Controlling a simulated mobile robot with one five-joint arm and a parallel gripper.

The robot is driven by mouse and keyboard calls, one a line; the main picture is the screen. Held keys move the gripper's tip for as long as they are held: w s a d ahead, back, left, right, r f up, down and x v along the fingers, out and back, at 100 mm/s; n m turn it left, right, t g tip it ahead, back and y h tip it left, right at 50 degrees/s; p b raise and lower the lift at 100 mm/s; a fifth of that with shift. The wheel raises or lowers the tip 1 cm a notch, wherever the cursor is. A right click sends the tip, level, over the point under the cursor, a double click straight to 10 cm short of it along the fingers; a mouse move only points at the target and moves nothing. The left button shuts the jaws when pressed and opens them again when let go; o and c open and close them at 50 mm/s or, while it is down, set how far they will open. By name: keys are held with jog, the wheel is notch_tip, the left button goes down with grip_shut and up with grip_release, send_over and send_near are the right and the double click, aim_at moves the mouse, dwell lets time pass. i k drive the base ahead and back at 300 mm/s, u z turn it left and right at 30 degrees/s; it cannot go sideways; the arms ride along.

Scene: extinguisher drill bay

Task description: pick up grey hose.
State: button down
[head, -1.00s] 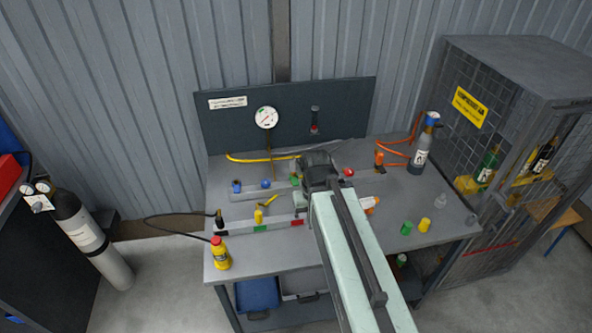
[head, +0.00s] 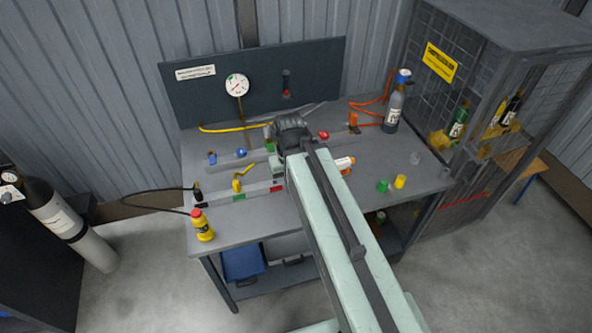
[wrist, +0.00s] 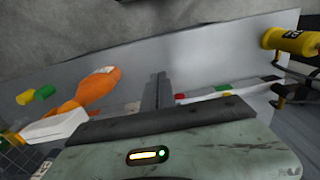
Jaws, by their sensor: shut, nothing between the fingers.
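A thin grey length (head: 314,107), which may be the grey hose, lies near the back of the bench in the head view. Its near end is hidden behind my wrist, and I cannot make it out in the wrist view. My gripper (wrist: 160,92) shows as a dark upright bar in the wrist view, with its fingers together and nothing held. In the head view my arm reaches over the middle of the bench and hides the fingertips. I cannot tell how far the gripper is from the grey length.
The bench (head: 225,225) carries a yellow bottle (head: 202,225) at front left and an orange-and-white piece (head: 345,164) just right of my arm. A mesh cage (head: 480,110) stands beyond the bench's right side.

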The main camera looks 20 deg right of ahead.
aim_at(268, 131)
jog(key=u, duration=3.5)
jog(key=k, duration=0.95)
jog(key=z, duration=1.25)
jog(key=i, duration=1)
jog(key=u, duration=0.05)
